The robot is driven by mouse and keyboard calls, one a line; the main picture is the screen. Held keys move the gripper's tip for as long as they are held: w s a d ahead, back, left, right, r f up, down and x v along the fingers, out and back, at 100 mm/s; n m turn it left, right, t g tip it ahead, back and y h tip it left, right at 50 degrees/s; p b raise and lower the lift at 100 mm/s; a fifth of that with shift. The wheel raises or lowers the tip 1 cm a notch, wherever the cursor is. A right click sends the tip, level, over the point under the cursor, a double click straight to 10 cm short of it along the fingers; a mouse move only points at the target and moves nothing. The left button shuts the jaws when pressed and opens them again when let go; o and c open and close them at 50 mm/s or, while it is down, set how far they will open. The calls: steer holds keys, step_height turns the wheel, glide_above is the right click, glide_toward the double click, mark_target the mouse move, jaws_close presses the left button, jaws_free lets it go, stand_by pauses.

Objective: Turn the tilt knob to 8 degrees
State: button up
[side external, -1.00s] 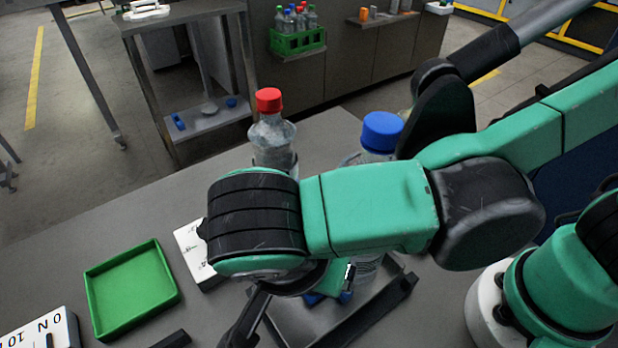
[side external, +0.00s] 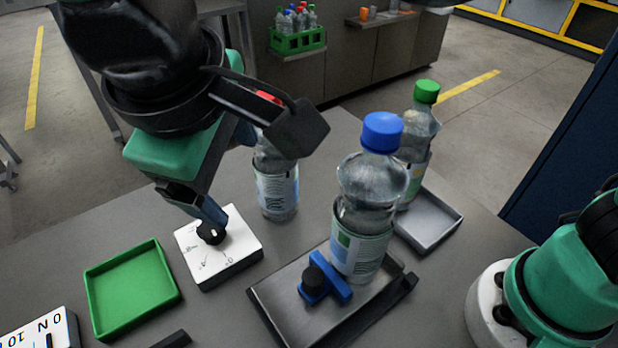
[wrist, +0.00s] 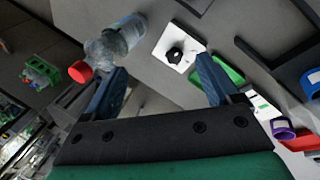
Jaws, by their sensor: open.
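A black knob (side external: 212,232) stands on a white dial plate (side external: 243,250) left of centre on the table. The scale marks are too small to read surely, and the knob's setting cannot be told. The knob (wrist: 175,56) and plate (wrist: 187,36) also show in the wrist view, between and beyond my fingertips. My gripper (side external: 255,175) is open and empty, tilted above the plate. One finger reaches down close behind the knob; I cannot tell if it touches. The other finger is higher, in front of the red-capped bottle. The fingers also show in the wrist view (wrist: 163,70).
The red-capped bottle (side external: 277,190) stands just behind the plate. A blue-capped bottle (side external: 368,190) stands on a metal fixture with a blue clamp (side external: 335,285). A green-capped bottle (side external: 418,135) is by a grey tray (side external: 440,220). A green tray (side external: 130,290) lies left.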

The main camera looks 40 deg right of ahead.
steer(key=w+a+n, duration=0.2)
steer(key=w+n, duration=0.1)
steer(key=n, duration=0.7)
steer(key=n+y, duration=0.1)
steer(key=n, duration=1.2)
glide_above(210, 227)
steer(key=s+a, duration=0.1)
steer(key=s, duration=0.1)
steer(key=shift+t, duration=0.4)
steer(key=f, duration=1.1)
steer(key=shift+s, duration=0.2)
steer(key=x, duration=0.6)
jaws_close()
